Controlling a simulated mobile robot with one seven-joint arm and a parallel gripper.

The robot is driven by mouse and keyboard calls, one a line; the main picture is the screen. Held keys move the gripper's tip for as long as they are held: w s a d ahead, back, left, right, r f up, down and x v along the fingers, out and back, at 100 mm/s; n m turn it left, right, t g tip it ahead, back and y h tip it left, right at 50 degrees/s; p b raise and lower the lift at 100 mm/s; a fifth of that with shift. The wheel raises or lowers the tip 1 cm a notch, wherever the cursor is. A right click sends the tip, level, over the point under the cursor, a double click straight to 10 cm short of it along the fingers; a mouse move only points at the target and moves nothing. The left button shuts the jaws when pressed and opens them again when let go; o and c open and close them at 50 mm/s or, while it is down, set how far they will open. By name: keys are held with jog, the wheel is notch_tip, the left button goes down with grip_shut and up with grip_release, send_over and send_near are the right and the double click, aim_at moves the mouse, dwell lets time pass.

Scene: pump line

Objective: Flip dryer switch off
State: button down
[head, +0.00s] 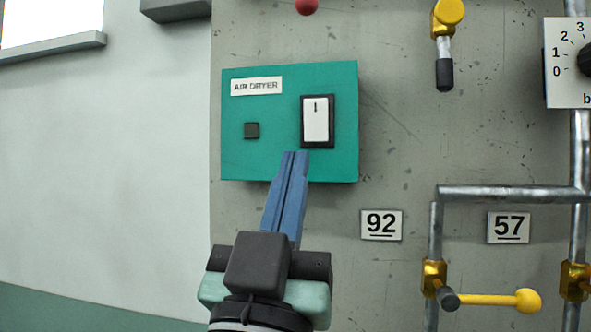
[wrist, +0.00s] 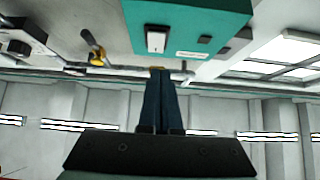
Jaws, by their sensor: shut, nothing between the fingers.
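The air dryer panel (head: 275,160) is a teal box on the wall with an "AIR DRYER" label (head: 257,86). Its white rocker switch (head: 316,119) sits in a black frame on the right side, with a short mark near its top. My gripper (head: 295,154) is shut and empty, its blue fingers pointing up just below and left of the switch. In the head view the fingertips overlap the lower panel; I cannot tell whether they touch it. In the wrist view the switch (wrist: 157,40) lies beyond the tips of my gripper (wrist: 160,70), apparently clear of them.
A small dark square (head: 251,130) is on the panel's left. A red ball (head: 306,6) is above. A yellow valve with a black handle (head: 444,74) is upper right. Pipes (head: 510,194) and a yellow lever (head: 500,300) are lower right. Plates 92 (head: 381,225) and 57 (head: 508,228) are on the wall.

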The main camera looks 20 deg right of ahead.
notch_tip(320, 180, down, 7)
jog(key=s+a+b, duration=0.1)
jog(key=s+b, duration=0.1)
jog(key=shift+s+a+r+b, duration=0.2)
jog(key=shift+s+a+b, duration=0.1)
jog(key=shift+b, duration=0.1)
jog(key=shift+s, duration=0.1)
jog(key=shift+a+r, duration=0.1)
jog(key=shift+r, duration=0.05)
jog(key=s+a+r+n+t+y+p, duration=0.1)
jog(key=a+r+n+t+y+p, duration=0.4)
jog(key=a+r+y, duration=0.4)
jog(key=a+n+y+p, duration=0.1)
jog(key=y, duration=0.5)
jog(key=shift+s+a+r+n, duration=0.25)
jog(key=shift+s+r+n, duration=0.05)
jog(key=shift+r+n, duration=0.1)
jog(key=shift+d, duration=0.1)
